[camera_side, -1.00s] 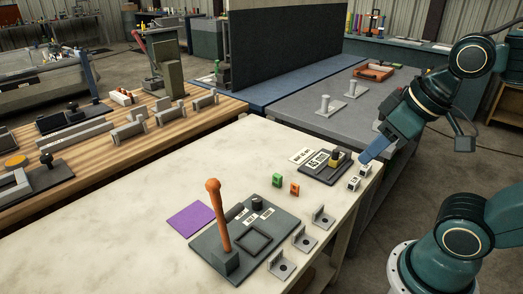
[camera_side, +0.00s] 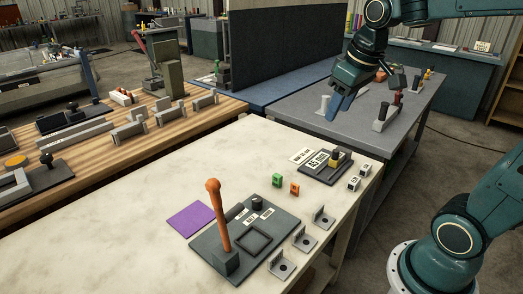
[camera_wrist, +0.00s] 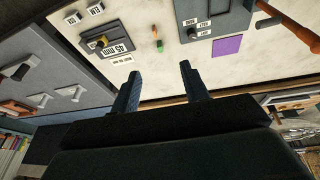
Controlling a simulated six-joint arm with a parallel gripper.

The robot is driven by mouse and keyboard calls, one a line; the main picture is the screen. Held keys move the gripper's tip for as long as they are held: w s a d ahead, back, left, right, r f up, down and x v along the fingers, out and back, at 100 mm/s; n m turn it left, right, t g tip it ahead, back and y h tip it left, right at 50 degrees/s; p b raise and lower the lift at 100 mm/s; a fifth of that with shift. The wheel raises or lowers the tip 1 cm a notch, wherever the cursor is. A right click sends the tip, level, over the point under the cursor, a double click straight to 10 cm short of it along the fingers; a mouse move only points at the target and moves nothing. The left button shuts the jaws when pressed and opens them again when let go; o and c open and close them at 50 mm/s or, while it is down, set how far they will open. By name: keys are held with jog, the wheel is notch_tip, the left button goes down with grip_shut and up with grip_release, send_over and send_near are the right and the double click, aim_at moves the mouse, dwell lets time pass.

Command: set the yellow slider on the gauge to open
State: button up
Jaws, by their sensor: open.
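The gauge (camera_side: 322,170) is a dark plate with a white label at the far right corner of the pale bench.
Two white labelled blocks (camera_side: 367,170) stand right of the gauge; small green (camera_side: 277,180) and orange (camera_side: 295,189) pieces stand left. A dark plate with a tall orange lever (camera_side: 215,212) is nearer. The grey table (camera_side: 295,106) behind holds upright posts. The bench's left is clear.

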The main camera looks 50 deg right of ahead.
jog(key=w+d+f+g, duration=0.1)
jog(key=w+d+f, duration=0.1)
jog(key=w+d, duration=0.45)
jog(key=m+g, duration=0.1)
jog(key=g, duration=0.1)
send_over(336, 151)
notch_tip(336, 151, down, 13)
jog(key=shift+d+r+y, duration=0.15)
jog(key=shift+d+y, duration=0.05)
jog(key=shift+y, duration=0.2)
notch_tip(336, 151, down, 14)
jog(key=shift+r, duration=0.15)
grip_shut()
